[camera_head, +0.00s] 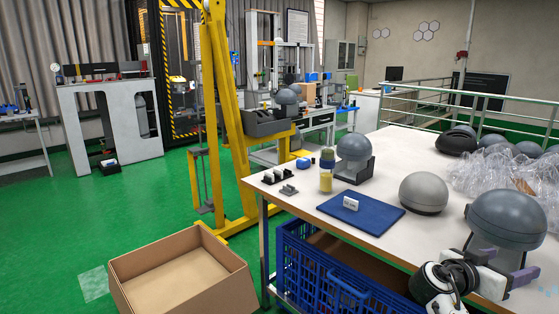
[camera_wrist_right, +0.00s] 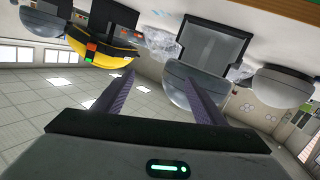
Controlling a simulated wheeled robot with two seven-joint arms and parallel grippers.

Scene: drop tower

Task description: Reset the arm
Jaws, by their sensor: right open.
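My right gripper (camera_head: 505,262) comes in at the bottom right of the head view, at the front edge of the white table. Its purple fingers are apart and nothing is seen between them. In the right wrist view the open gripper (camera_wrist_right: 157,77) points towards a grey headform on a dark stand (camera_wrist_right: 205,55), tilted by the camera. In the head view a large grey headform (camera_head: 507,218) stands just behind the gripper, which partly covers its base. I cannot tell whether they touch. My left gripper is not in view.
The white table (camera_head: 400,160) bears a blue mat (camera_head: 362,212), a grey dome (camera_head: 423,194), another headform (camera_head: 354,150) and clear plastic wrapping (camera_head: 490,170). A blue crate (camera_head: 330,285) is below. An open cardboard box (camera_head: 185,270) stands on the green floor, near a yellow tower frame (camera_head: 222,110).

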